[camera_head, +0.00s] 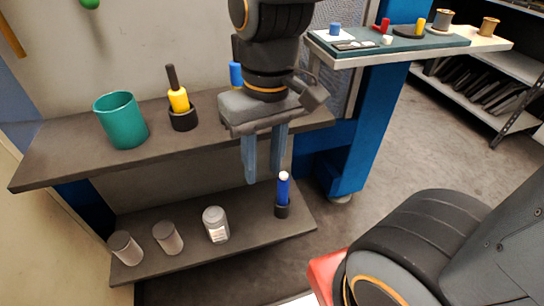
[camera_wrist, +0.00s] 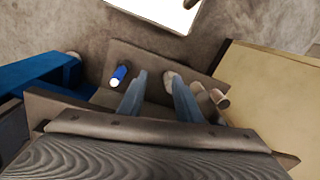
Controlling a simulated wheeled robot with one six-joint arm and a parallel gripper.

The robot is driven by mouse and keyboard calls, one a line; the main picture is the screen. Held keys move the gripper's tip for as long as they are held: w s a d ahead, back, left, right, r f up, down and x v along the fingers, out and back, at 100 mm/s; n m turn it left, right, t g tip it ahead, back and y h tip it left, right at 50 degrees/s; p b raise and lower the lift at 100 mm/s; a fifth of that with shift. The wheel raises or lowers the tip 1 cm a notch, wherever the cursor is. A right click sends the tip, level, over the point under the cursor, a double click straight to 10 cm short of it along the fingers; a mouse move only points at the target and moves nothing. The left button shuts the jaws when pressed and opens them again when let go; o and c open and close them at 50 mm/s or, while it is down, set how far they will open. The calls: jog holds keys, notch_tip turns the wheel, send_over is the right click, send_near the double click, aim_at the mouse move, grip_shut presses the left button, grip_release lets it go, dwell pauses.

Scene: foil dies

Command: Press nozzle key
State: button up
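No thing in view is clearly marked as the nozzle key, and I cannot tell which one it is. A blue stick-like piece with a white tip (camera_head: 283,188) stands upright in a black holder (camera_head: 281,211) at the right of the lower shelf; in the wrist view it shows as a blue piece (camera_wrist: 120,74) left of the fingers. My gripper (camera_head: 262,180) points down, its two blue fingers apart with nothing visible between them. In the head view it is up and left of the blue piece; the wrist view also shows my gripper (camera_wrist: 159,77) with a gap.
The upper dark shelf (camera_head: 68,165) carries a teal cup (camera_head: 121,120) and a yellow tool with black handle (camera_head: 178,99) in a black holder. The lower shelf (camera_head: 190,254) has several grey-white jars, including one (camera_head: 215,224). A side table (camera_head: 345,60) with small parts is at upper right.

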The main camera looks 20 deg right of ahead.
grip_shut()
dwell(1.9)
